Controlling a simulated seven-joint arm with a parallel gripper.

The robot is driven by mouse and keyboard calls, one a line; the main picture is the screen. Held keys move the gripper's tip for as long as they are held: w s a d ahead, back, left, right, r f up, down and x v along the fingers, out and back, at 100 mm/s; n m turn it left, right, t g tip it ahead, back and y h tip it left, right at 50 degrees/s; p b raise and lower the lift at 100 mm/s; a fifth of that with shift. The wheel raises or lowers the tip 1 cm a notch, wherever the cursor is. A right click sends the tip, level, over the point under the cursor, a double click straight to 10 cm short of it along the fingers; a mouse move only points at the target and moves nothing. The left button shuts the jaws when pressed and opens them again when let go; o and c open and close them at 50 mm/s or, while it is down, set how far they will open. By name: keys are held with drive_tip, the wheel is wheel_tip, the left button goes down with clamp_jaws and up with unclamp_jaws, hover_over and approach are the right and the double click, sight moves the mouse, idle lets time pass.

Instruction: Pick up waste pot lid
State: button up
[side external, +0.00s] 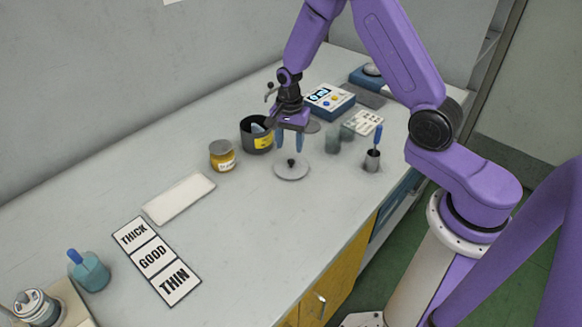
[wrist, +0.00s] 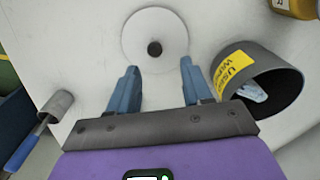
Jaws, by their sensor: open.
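The waste pot lid (side external: 292,173) is a round, pale grey disc with a small black knob. It lies flat on the bench and also shows at the top of the wrist view (wrist: 172,36). My gripper (side external: 289,142) is above the lid, its blue fingers pointing down. In the wrist view its fingertips (wrist: 159,66) are apart with nothing between them, and the knob appears just beyond them. The dark waste pot (side external: 250,142) stands uncovered behind and to the left of the lid. In the wrist view the pot (wrist: 283,88) has a yellow label and something pale blue inside.
An amber jar (side external: 222,156) with a grey top stands left of the pot. A small metal cup (side external: 372,162) holding a blue-handled tool is right of the lid. Faint glassware (side external: 340,138) and a blue instrument (side external: 330,101) stand behind. The bench in front of the lid is clear.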

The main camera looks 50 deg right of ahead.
sight(291, 161)
drive_tip(key=f, duration=0.4)
drive_tip(key=shift+s+a+f, duration=0.2)
drive_tip(key=shift+s+f, duration=0.1)
drive_tip(key=shift+s, duration=0.1)
drive_tip(key=shift+f, duration=0.35)
clamp_jaws()
